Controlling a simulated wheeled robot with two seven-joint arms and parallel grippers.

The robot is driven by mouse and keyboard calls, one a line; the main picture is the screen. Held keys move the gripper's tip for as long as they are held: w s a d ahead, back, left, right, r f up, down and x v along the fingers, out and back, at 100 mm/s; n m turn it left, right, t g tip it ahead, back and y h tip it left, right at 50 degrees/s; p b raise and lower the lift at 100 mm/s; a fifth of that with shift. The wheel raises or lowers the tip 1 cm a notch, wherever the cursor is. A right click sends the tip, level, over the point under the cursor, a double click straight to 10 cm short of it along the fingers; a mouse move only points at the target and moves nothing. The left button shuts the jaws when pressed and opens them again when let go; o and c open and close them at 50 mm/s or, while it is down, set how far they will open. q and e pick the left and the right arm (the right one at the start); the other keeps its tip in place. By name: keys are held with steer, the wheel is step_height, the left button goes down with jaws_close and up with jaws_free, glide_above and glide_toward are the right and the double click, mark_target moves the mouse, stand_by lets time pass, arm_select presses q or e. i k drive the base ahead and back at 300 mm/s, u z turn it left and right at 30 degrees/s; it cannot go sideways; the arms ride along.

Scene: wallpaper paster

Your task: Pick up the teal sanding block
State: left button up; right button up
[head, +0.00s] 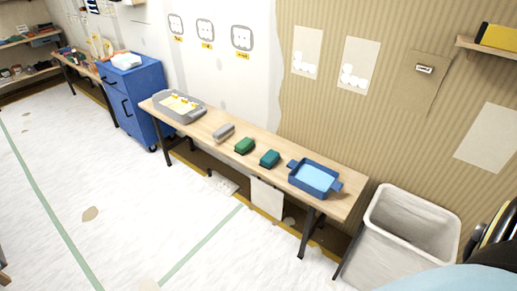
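The teal sanding block (269,159) lies on the long wooden table (228,146) against the wall. It sits between a green block (244,146) on its left and a blue tray (316,178) on its right, apart from both. A grey block (223,132) lies further left on the same table. Neither of my grippers shows in the head view.
A grey tray (190,117) with yellow pieces stands at the table's left end. A blue wheeled cabinet (136,101) is beyond it. A lined bin (408,232) stands right of the table. The floor (120,190) in front is mostly clear.

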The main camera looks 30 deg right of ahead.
mark_target(270, 157)
steer(key=i, duration=3.2)
steer(key=z, duration=2.45)
steer(key=i, duration=0.5)
steer(key=z, duration=0.05)
